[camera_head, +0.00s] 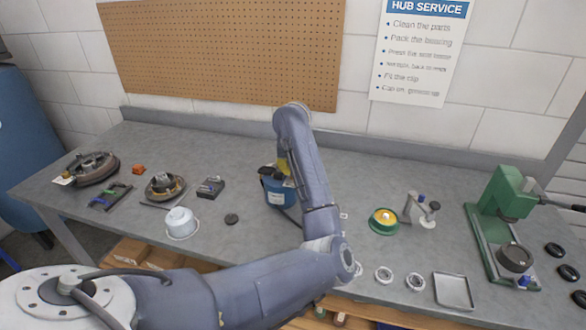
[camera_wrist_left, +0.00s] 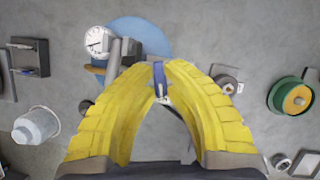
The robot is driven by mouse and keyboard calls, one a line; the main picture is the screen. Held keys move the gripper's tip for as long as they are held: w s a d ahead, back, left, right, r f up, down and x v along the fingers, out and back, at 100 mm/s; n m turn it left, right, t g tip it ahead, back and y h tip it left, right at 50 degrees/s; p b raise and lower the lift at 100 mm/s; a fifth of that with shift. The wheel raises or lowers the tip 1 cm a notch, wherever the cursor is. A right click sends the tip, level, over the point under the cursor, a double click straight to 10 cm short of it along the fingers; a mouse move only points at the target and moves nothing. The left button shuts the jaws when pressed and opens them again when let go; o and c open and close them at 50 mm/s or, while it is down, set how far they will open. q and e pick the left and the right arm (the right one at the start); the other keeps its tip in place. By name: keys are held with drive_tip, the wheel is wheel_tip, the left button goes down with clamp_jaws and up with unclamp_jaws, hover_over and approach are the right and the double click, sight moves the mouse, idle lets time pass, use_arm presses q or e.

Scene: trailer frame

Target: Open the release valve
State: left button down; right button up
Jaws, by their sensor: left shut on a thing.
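A blue tank (camera_head: 277,192) stands mid-table in the head view, partly hidden by my left arm. In the left wrist view the tank (camera_wrist_left: 150,32) shows from above, with a white dial gauge (camera_wrist_left: 98,40) and grey fittings. A small blue lever (camera_wrist_left: 159,72), which looks like the release valve's handle, sits between the yellow fingertips. My left gripper (camera_wrist_left: 160,80) is shut on this lever; in the head view the gripper (camera_head: 283,166) is mostly hidden at the tank's top. My right gripper is not in view.
A white tub (camera_head: 181,222) and a black puck (camera_head: 231,219) lie left of the tank. A green dish (camera_head: 383,221), a small metal stand (camera_head: 420,210), rings, a square tray (camera_head: 453,291) and a green press (camera_head: 500,225) are to the right. A pegboard wall stands behind.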

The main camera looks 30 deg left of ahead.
use_arm(q)
drive_tip(key=c, duration=1.7)
unclamp_jaws()
drive_tip(key=v, duration=1.2)
drive_tip(key=shift+w, duration=0.1)
